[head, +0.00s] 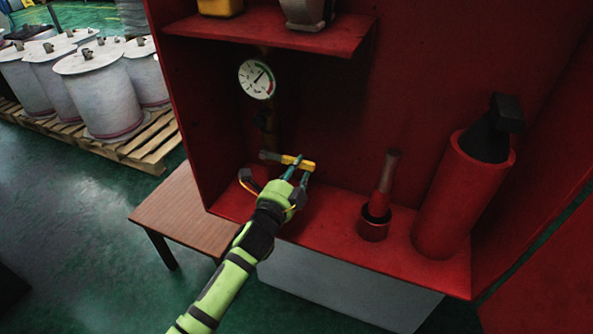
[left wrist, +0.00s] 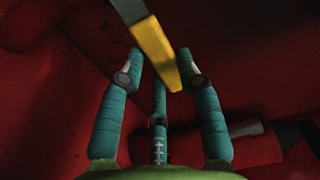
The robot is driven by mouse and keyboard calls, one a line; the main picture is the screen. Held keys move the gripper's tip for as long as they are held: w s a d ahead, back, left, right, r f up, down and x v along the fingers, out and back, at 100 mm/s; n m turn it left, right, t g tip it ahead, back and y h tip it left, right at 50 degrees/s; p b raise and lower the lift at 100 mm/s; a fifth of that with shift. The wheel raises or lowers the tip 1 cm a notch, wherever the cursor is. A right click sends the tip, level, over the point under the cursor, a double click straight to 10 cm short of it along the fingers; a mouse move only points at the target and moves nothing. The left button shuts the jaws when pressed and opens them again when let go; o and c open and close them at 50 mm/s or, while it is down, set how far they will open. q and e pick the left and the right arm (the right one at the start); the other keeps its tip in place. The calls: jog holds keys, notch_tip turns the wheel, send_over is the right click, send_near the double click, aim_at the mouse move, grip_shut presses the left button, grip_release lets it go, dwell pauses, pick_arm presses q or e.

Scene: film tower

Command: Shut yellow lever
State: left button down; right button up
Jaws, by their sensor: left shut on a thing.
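The yellow lever (head: 299,161) sits low on the pipe inside the red cabinet, below the gauge, and lies roughly level, pointing right. My left gripper (head: 297,173) is at the lever's yellow end and shut on it. In the left wrist view the yellow lever (left wrist: 159,52) runs down from the top, with its tip between the teal fingers. The lever's grey end joins the pipe, partly hard to see in the dark. My right gripper is in neither view.
A round gauge (head: 257,79) is above the lever. A red nozzle (head: 385,182) and a large red tube (head: 452,196) stand on the cabinet floor to the right. A shelf (head: 275,31) overhangs. A brown table (head: 180,212) stands at left.

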pick_arm(q)
jog(key=shift+r, duration=0.25)
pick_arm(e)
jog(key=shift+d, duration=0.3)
pick_arm(q)
jog(key=c, duration=0.8)
grip_release()
jog(key=shift+c, duration=0.2)
jog(key=shift+f, duration=0.1)
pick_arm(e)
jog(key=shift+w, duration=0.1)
pick_arm(q)
jog(key=v, duration=1.2)
